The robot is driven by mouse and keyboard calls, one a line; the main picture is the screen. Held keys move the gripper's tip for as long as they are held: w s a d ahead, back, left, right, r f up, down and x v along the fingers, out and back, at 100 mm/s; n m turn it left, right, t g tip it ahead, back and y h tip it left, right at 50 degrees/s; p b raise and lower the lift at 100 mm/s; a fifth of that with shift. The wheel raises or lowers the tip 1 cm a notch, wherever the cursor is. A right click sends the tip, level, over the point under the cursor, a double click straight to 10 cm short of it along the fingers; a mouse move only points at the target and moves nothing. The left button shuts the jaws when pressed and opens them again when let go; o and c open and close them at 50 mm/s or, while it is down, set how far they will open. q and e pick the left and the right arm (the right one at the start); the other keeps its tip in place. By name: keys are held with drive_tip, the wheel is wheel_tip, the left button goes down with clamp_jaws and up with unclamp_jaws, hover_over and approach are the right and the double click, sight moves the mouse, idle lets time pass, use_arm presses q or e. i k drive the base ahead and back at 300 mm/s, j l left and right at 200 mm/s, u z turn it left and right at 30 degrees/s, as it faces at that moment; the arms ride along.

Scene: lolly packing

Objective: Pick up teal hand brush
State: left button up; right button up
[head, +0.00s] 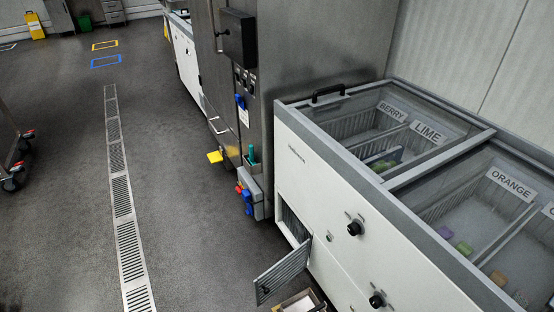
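A small teal upright thing (251,154) shows at the side of the steel cabinet, just above a grey holder or box (259,197). It looks like the handle of the teal hand brush, but it is too small to be sure, and its lower part is hidden. Neither of my grippers is in view.
A white chest freezer (340,205) with BERRY, LIME and ORANGE bins fills the right. Its low grille door (282,273) hangs open over the floor, near an open box (300,303). A yellow pedal (214,157) sticks out low.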

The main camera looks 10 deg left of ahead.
sight(250, 159)
drive_tip(key=i+j+z, duration=0.15)
drive_tip(key=j+z, duration=0.15)
drive_tip(key=j, duration=0.15)
drive_tip(key=i+j+z, duration=0.15)
drive_tip(key=j+z, duration=0.15)
drive_tip(key=j, duration=0.15)
drive_tip(key=j+z, duration=0.3)
drive_tip(key=j, duration=0.2)
drive_tip(key=i, duration=0.05)
